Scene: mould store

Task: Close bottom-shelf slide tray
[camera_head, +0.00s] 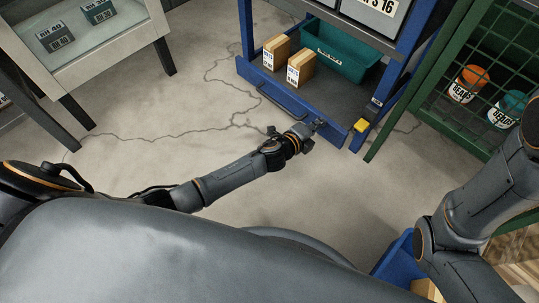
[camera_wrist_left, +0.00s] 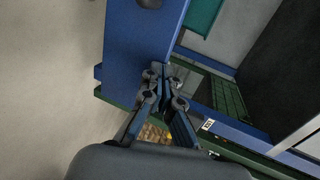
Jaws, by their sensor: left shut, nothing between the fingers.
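The bottom-shelf slide tray (camera_head: 345,103) is at the foot of the blue rack in the head view. It has a dark floor and a blue front edge with a bar handle.
A green mesh cage (camera_head: 425,75) with labelled tubs (camera_head: 468,84) stands right of the rack. A glass-topped case (camera_head: 88,32) is at the left. The cracked floor (camera_head: 200,110) between is clear.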

